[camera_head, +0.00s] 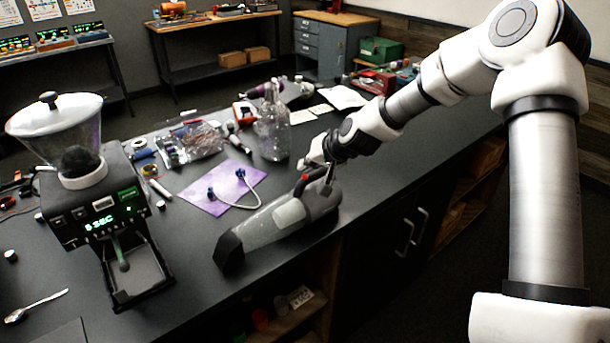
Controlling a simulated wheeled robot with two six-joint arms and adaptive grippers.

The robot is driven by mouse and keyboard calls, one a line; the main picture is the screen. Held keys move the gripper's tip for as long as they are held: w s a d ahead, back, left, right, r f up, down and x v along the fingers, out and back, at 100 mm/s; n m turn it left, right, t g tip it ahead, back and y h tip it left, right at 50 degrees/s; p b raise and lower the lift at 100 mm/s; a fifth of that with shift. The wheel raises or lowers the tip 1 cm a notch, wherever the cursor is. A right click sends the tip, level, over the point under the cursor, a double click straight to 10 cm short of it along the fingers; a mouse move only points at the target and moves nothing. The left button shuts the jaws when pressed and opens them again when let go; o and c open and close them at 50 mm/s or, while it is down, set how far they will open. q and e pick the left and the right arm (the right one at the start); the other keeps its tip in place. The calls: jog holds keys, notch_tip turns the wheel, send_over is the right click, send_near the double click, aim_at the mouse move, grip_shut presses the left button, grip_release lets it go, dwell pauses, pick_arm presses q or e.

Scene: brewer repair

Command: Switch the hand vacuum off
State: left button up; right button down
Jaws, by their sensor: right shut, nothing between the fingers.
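The hand vacuum (275,223) lies on the dark workbench (190,295) near its front edge. It is grey and black with a pale clear section, and its wide dark nozzle points to the lower left. A small red part (305,178) shows at its upper end. My right gripper (327,182) is shut and empty, with its fingertips at the vacuum's handle end, close to the red part. I cannot tell whether the fingertips touch it. The gripper hides part of the handle. My left gripper is not in view.
A coffee grinder (120,258) with a lit display stands at the left. A purple mat (205,208) with a white hose lies behind the vacuum, and a clear glass bottle (272,130) stands behind that. A spoon (38,305) lies at the front left.

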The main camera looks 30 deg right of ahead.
aim_at(307, 177)
dwell(0.5)
jog(key=shift+f+b, duration=0.4)
jog(key=shift+f, duration=0.05)
jog(key=shift+f, duration=0.15)
dwell(0.3)
jog(key=shift+r+p, duration=0.45)
jog(key=shift+r, duration=0.2)
notch_tip(307, 177, up, 6)
jog(key=p, duration=0.6)
